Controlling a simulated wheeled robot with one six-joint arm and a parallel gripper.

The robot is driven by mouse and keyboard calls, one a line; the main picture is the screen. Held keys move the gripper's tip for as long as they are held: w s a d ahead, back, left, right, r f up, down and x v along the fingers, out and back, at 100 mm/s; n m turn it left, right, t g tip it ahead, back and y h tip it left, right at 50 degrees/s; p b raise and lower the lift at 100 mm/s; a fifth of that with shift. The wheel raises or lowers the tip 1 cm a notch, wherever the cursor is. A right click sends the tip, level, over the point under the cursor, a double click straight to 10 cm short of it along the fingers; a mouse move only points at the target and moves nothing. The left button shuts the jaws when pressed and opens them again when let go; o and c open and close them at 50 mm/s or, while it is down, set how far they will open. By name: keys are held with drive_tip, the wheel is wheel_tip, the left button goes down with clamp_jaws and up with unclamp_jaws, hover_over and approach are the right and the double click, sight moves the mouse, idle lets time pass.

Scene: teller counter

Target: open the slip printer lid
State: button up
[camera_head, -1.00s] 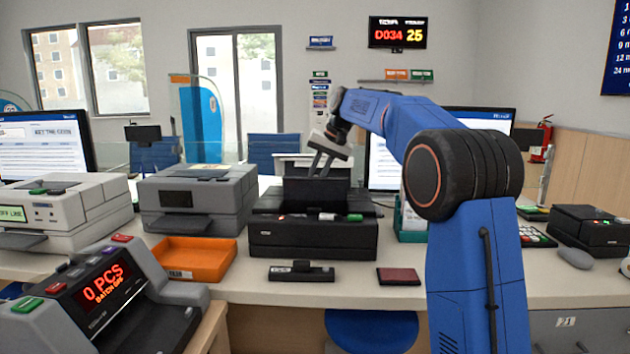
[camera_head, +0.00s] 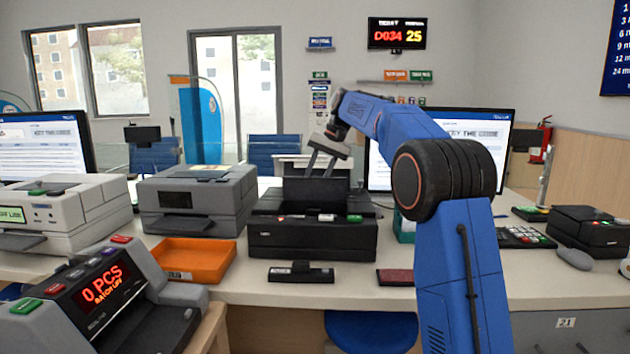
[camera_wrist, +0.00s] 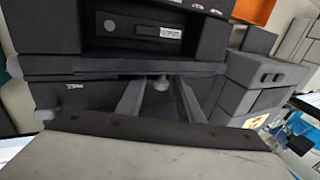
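The black slip printer (camera_head: 312,240) stands on the counter in the middle of the head view. A dark panel, which looks like its lid (camera_head: 315,193), stands raised above its rear part. My gripper (camera_head: 319,174) is just above the top edge of that panel, fingers pointing down. In the wrist view the two fingers (camera_wrist: 160,100) are spread apart, with a small grey rounded knob (camera_wrist: 160,83) showing between their tips. I cannot tell whether a finger touches the panel. The printer's dark body with a small label plate (camera_wrist: 145,34) fills the upper wrist view.
A grey machine (camera_head: 198,198) and an orange tray (camera_head: 192,260) stand left of the printer. A small black device (camera_head: 301,273) and a dark red booklet (camera_head: 394,277) lie in front. A monitor (camera_head: 440,150) stands behind my arm. Bare counter shows at the front.

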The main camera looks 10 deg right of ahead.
drive_tip(key=v, duration=1.7)
drive_tip(key=shift+r, duration=0.2)
drive_tip(key=shift+s, duration=0.15)
